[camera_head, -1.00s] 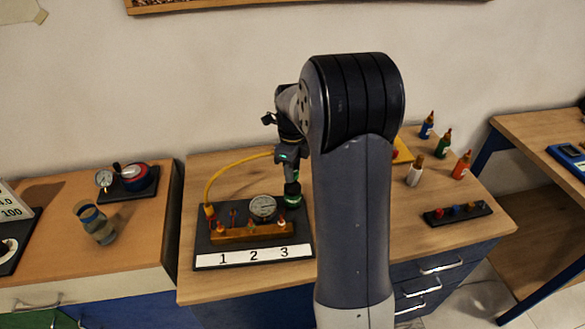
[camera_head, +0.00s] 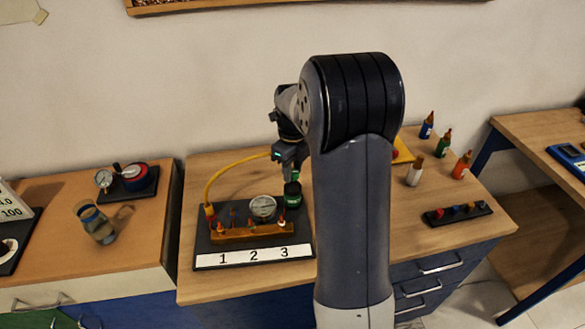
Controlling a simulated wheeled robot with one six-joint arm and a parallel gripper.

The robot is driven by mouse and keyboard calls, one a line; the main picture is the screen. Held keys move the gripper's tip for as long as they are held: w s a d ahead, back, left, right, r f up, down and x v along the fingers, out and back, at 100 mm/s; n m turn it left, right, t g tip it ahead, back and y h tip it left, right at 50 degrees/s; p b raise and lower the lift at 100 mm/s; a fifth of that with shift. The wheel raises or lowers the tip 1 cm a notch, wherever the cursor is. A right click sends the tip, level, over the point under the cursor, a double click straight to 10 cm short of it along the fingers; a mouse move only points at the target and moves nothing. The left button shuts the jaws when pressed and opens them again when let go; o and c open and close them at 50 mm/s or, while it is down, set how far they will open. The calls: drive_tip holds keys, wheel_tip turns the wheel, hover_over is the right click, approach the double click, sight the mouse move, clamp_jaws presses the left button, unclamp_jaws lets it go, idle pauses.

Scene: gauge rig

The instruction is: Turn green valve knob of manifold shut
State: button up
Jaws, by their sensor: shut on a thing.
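My arm hides part of the bench to the right, and the fingertips are small and dark.
A yellow hose (camera_head: 228,166) arcs from the manifold's left end toward my gripper. A glass (camera_head: 96,224) and a gauge device (camera_head: 128,181) stand on the left bench.

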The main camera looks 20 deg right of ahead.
sight(293, 172)
drive_tip(key=o, duration=1)
drive_tip(key=shift+c, duration=0.2)
drive_tip(key=shift+r, duration=0.15)
wheel_tip(293, 172, up, 11)
drive_tip(key=b, duration=0.1)
drive_tip(key=shift+f, duration=0.2)
wheel_tip(293, 172, down, 11)
drive_tip(key=shift+r+p, duration=0.1)
drive_tip(key=shift+p, duration=0.4)
